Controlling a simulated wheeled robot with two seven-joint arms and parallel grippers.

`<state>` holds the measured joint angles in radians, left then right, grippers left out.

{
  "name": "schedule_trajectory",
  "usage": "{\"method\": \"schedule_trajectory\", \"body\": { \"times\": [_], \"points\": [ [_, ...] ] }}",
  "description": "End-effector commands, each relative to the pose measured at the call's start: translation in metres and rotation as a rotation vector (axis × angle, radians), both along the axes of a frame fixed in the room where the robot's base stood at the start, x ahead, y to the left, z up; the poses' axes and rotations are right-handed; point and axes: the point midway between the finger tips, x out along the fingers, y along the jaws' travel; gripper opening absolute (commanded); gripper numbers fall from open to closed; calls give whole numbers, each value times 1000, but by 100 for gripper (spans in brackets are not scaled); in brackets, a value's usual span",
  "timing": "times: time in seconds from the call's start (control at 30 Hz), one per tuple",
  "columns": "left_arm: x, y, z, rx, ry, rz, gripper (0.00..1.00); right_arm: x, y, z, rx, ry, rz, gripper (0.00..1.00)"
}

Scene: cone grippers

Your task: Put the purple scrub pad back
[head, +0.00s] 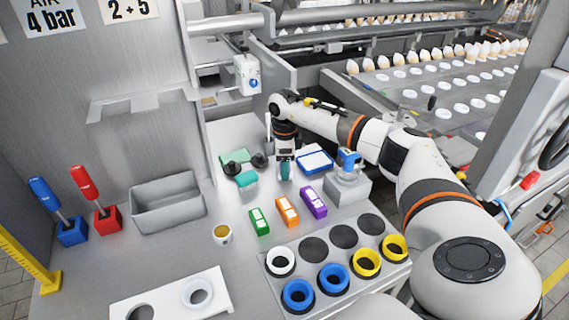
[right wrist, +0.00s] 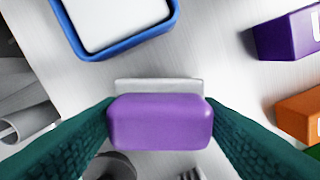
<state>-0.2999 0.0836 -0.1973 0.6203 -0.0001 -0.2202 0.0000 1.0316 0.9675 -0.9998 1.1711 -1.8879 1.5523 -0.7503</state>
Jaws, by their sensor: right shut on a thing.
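The purple scrub pad (right wrist: 160,123) has a pale layer along its far edge. It sits between the two teal fingers of my right gripper (right wrist: 160,128), and they are shut on it. In the head view my right gripper (head: 285,170) points down over the metal table, left of a blue-rimmed tray with a white inside (head: 314,160). The pad itself is hidden or too small to make out there. The tray (right wrist: 118,22) also shows at the top of the right wrist view. My left gripper is not in view.
Purple (head: 313,202), orange (head: 287,211) and green (head: 259,221) boxes stand in front of the gripper. A teal item (head: 247,180) and a green pad (head: 236,158) lie to its left. A grey block with a blue-topped fitting (head: 348,185) stands right. A ring holder (head: 375,285) is in front.

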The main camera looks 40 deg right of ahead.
Motion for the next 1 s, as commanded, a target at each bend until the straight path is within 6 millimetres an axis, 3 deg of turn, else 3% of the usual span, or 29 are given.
{"method": "schedule_trajectory", "body": {
  "times": [0.4, 0.43, 0.53, 0.83, 1.0],
  "points": [
    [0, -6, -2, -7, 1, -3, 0, 0, 0, -10, 1, -1, 1, 41],
    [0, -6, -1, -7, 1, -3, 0, 0, 0, -9, 1, -1, 1, 64],
    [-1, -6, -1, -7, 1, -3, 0, 0, 0, -9, 1, -1, 1, 80],
    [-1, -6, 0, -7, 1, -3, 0, 0, 0, -7, 1, -1, 1, 81],
    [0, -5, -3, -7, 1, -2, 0, 1, 0, 9, 0, -5, 1, 81]
  ]
}}
